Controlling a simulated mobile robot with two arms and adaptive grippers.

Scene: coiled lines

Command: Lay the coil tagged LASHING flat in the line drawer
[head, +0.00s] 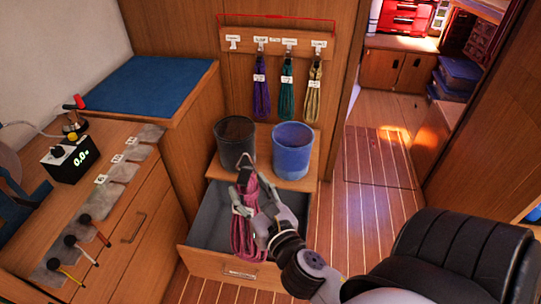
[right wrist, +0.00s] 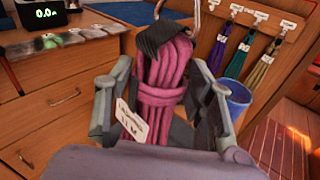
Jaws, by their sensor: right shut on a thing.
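A pink coil (head: 247,222) hangs from my right gripper (head: 250,208) over the open line drawer (head: 205,222). The right gripper is shut on the coil near its upper part. In the right wrist view the coil (right wrist: 165,75) stands upright between the fingers, with a dark wrap at its top and a band of line around its middle. A white tag (right wrist: 130,122) hangs on it; its print is too small to read surely. The visible part of the drawer floor is bare. I cannot tell whether the coil's lower end touches the drawer. My left gripper is not in view.
A black bucket (head: 235,143) and a blue bucket (head: 292,150) stand on the cabinet behind the drawer. Purple, teal and yellow coils hang on the peg rail (head: 275,43) above. A counter with tools (head: 75,250) is at left; open floor (head: 345,240) lies at right.

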